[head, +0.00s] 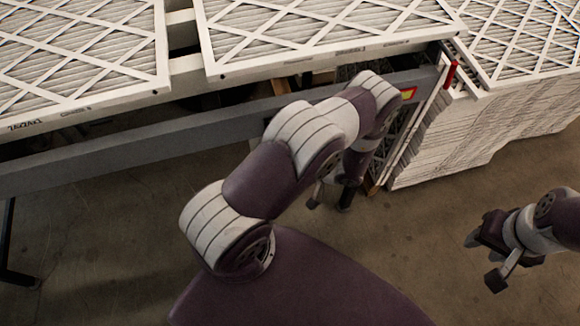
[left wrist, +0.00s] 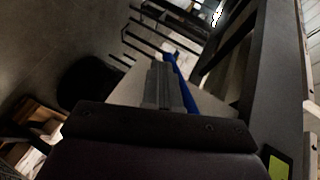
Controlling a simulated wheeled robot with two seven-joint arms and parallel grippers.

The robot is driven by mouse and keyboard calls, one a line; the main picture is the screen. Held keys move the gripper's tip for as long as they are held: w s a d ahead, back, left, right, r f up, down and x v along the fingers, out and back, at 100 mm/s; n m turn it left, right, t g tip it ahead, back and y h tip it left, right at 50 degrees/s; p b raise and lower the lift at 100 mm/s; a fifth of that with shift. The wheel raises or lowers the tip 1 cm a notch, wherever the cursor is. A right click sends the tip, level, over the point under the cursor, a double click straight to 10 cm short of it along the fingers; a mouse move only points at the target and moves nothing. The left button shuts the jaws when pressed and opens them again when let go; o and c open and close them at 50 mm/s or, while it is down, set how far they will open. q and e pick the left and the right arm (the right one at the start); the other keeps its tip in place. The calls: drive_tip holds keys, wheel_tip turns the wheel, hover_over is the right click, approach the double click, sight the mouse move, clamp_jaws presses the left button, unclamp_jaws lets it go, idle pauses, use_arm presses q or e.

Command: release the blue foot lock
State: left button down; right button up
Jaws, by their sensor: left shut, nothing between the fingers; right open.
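The blue foot lock (left wrist: 183,88) shows in the left wrist view as a narrow blue bar. It runs along the right side of my left gripper (left wrist: 160,84), close to the fingertips. The left fingers are shut together with nothing between them. I cannot tell whether they touch the blue bar, and its lower part is hidden behind the gripper. In the head view my left arm covers the spot, and the blue lock does not show. My right gripper (head: 484,262) is open and empty at the right, above the bare floor.
A grey frame rail (head: 150,143) crosses the head view, with boxed filters (head: 300,35) above it. A tall stack of filters (head: 470,130) stands at the right. In the left wrist view, dark metal bars (left wrist: 150,35) lie beyond the fingers. The floor (head: 110,235) in front is clear.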

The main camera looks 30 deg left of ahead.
use_arm(q)
drive_tip(key=m+g+y+b, duration=0.1)
drive_tip(key=b, duration=0.1)
drive_tip(key=s+a+r+m+y+b, duration=0.1)
drive_tip(key=y, duration=0.1)
drive_tip(key=s+a+m+g+y+b, duration=0.1)
drive_tip(key=y+b, duration=0.1)
drive_tip(key=shift+s+r+g+b, duration=0.2)
drive_tip(key=shift+r+g+b, duration=0.1)
use_arm(e)
wheel_tip(320, 180, down, 6)
drive_tip(key=shift+f, duration=0.25)
use_arm(q)
drive_tip(key=shift+r, duration=0.1)
drive_tip(key=shift+s+a, duration=0.1)
use_arm(e)
drive_tip(key=shift+f, duration=0.15)
